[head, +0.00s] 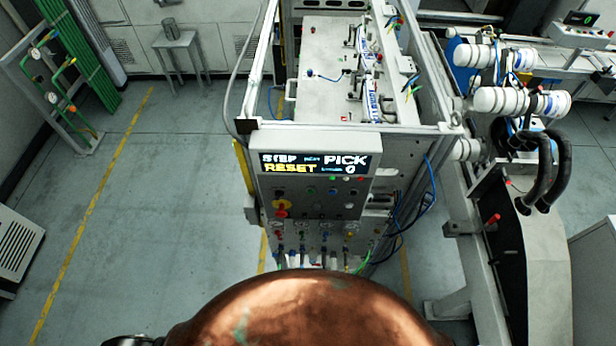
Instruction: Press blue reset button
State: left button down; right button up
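The control panel (312,178) is a grey box on the front of the machine, in the middle of the head view. Its display (315,163) reads STEP, PICK and RESET, with some smaller text unclear. Below the display are several small lamps and buttons. A small blue-looking button (333,191) sits in the row under the lamps, too small to make out its label. A red and yellow emergency stop (282,207) is at the panel's lower left. Neither of my grippers shows, and nothing is seen touching the panel.
Below the panel is a plate with hoses and gauges (310,236). The machine's white deck (325,75) lies behind it. A conveyor-like frame with white cylinders (520,102) stands at right. Open floor (165,190) with a yellow line lies to the left.

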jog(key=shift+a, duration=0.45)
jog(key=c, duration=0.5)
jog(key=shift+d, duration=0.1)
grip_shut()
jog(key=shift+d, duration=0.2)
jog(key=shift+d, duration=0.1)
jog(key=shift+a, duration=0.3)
